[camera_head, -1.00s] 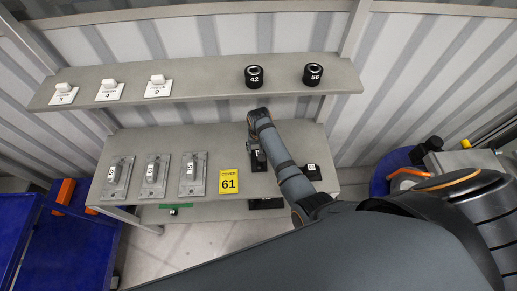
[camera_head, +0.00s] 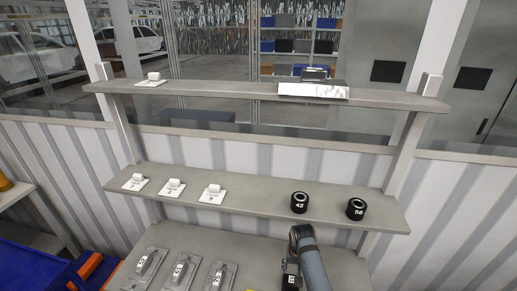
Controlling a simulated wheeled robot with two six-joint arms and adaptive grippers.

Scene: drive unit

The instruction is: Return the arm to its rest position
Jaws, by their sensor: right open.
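My right arm (camera_head: 312,262) comes up from the bottom edge in the head view, its wrist bent just below the middle shelf. My right gripper (camera_head: 291,268) points down beneath that wrist and is open; its fingertips are hard to make out. A black item with a white label (camera_head: 290,283) shows right at the gripper, over the lower shelf; I cannot tell whether they touch. My left gripper is not in view.
The middle shelf (camera_head: 250,202) holds white switches (camera_head: 172,187) and black round parts 42 (camera_head: 299,202) and 56 (camera_head: 356,208). The lower shelf (camera_head: 200,240) holds grey labelled parts (camera_head: 181,270). The top shelf (camera_head: 220,91) carries a white-and-black box (camera_head: 313,87). A blue bin (camera_head: 35,268) stands lower left.

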